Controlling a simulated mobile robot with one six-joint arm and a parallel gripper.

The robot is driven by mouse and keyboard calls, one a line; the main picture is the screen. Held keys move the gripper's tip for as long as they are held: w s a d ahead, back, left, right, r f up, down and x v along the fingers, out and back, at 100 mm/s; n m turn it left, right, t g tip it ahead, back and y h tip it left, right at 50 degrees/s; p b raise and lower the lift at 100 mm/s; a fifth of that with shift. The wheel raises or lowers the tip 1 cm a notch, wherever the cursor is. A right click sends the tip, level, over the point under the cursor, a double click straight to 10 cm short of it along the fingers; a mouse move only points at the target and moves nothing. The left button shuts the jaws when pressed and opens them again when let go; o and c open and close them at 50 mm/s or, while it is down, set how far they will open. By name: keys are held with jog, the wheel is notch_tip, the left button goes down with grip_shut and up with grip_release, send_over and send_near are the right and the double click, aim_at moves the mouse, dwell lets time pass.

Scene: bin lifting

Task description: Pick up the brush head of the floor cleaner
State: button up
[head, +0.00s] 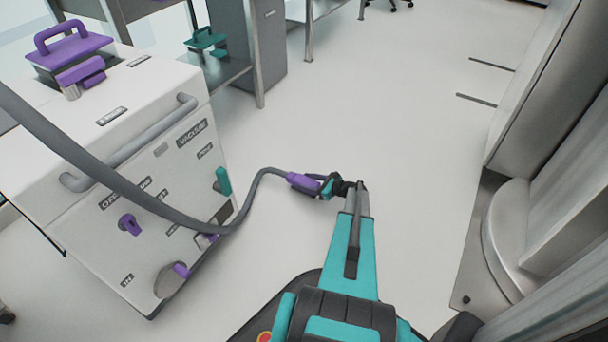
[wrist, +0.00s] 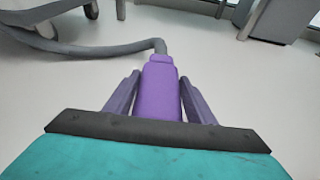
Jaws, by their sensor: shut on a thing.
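The purple brush head (head: 304,183) is on the end of a grey hose, held up in front of my arm in the head view. My gripper (head: 342,186) is shut on it. In the wrist view the brush head (wrist: 160,92) sits between the two fingers of my gripper (wrist: 160,100), with the hose running off its far end to the left. The floor cleaner (head: 130,190) is a white cabinet at the left with a purple-handled lid. Its grey hose (head: 245,205) hangs in a curve across its front to the brush head.
A metal table (head: 225,70) with a teal-handled item (head: 206,42) stands behind the cleaner. A grey metal unit (head: 545,85) and a rounded metal piece (head: 510,235) line the right side. The floor (head: 390,95) in the middle is clear.

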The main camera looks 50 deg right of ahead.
jog(key=s+a+p, duration=0.2)
jog(key=s+a, duration=0.4)
jog(key=s, duration=0.1)
jog(key=shift+r, duration=0.45)
